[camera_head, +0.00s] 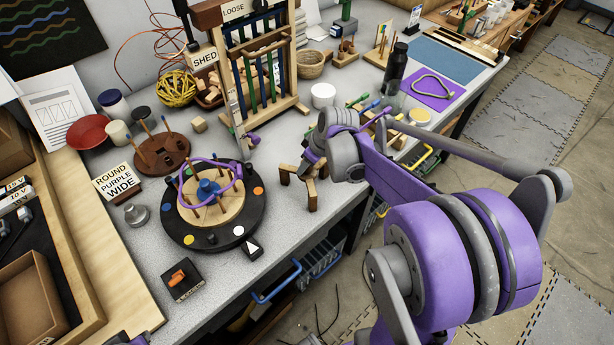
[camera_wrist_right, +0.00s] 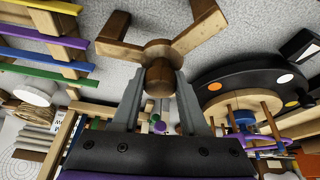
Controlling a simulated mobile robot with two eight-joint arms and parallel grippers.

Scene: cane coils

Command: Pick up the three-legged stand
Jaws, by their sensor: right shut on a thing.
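The three-legged wooden stand (camera_head: 312,190) is near the front edge of the grey table, right of the black turntable. In the right wrist view the stand (camera_wrist_right: 160,48) shows its legs spreading from a round hub. My right gripper (camera_wrist_right: 160,82) is shut on the stand's wooden knob, one grey finger on each side. In the head view this gripper (camera_head: 312,164) is partly hidden by its own wrist. I cannot tell whether the legs touch the table. Only a purple sliver of my left arm shows at the bottom left; its gripper is out of view.
The black turntable (camera_head: 182,226) carries a wooden disc with pegs, a purple ring (camera_head: 237,172) and coloured dots. A wooden rack (camera_head: 262,60) stands behind the stand. A purple mat (camera_head: 440,95) lies at the right.

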